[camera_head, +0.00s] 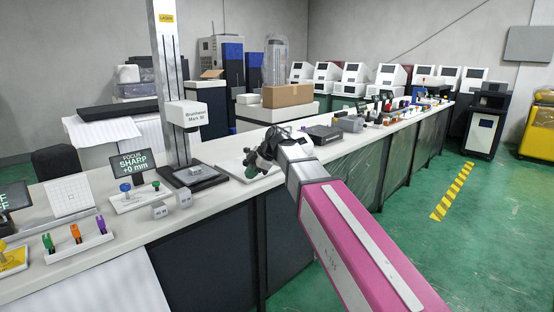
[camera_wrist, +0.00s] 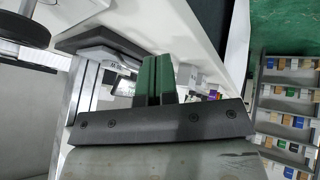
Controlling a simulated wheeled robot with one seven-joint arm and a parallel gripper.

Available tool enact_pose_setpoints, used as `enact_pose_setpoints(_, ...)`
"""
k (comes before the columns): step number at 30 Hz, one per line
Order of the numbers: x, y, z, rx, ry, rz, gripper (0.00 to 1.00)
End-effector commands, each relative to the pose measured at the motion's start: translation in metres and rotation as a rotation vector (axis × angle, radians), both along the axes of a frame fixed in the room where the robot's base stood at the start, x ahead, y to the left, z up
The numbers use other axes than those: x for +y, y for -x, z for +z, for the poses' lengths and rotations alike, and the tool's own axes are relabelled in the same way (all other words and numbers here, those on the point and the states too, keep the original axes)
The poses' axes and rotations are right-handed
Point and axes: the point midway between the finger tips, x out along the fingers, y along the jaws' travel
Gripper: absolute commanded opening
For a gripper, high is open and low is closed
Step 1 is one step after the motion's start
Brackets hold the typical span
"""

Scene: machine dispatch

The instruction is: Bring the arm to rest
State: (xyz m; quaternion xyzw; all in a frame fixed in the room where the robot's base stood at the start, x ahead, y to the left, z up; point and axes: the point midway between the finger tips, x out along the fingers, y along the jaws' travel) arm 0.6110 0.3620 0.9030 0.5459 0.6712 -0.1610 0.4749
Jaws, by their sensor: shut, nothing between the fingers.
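My arm reaches from the lower right of the head view toward the long white bench (camera_head: 100,262). My gripper (camera_head: 250,160) is at its far end, over or just beside the bench, to the right of the Brumleve Mark 50 machine (camera_head: 187,115). In the wrist view, the two green fingers of my gripper (camera_wrist: 156,80) lie side by side, shut, with nothing seen held. The gap between gripper and bench top cannot be judged exactly.
A dark flat box (camera_head: 324,134) lies beyond my gripper. Green floor (camera_head: 470,240) is open at the right. Shelving (camera_wrist: 290,110) shows in the wrist view.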

Motion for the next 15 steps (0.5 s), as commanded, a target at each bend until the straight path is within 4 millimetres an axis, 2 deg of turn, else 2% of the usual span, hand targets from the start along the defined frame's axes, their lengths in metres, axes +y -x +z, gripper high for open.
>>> enact_pose_setpoints(1, -0.021, 0.002, -0.023, 0.048, 0.025, -0.086, 0.0)
enact_pose_setpoints(6, -0.087, 0.003, -0.093, 0.21, 0.107, -0.414, 0.0)
enact_pose_setpoints(11, -0.148, 0.014, -0.153, 0.342, 0.174, -0.725, 0.0)
enact_pose_setpoints(15, -0.201, 0.032, -0.2, 0.441, 0.225, -0.999, 0.0)
